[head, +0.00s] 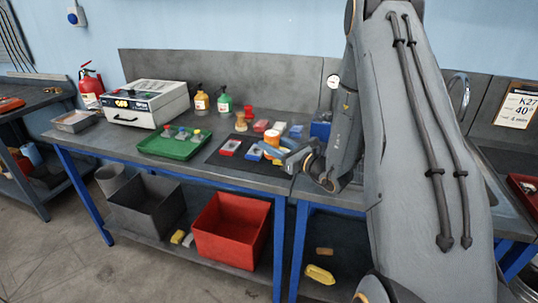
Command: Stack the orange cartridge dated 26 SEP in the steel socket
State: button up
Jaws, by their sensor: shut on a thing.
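My gripper (279,155) reaches in from the right, low over the dark mat on the bench. It is shut on an orange cartridge (271,143) with a pale top, which stands roughly upright at the fingertips. The date on it is too small to read, and the gripper and wrist hide part of it. I cannot make out the steel socket for certain among the small things on the mat.
Red, blue and white blocks (229,147) crowd the dark mat (208,158). A green tray (163,151) with several small items lies to the left. Behind are a white instrument (147,103) and two pump bottles (201,102). A red bin (231,232) stands below.

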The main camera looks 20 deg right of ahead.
aim_at(272, 158)
jog(key=shift+f+p, duration=0.75)
jog(key=shift+f, duration=2)
jog(key=shift+f, duration=0.15)
jog(key=o, duration=1.2)
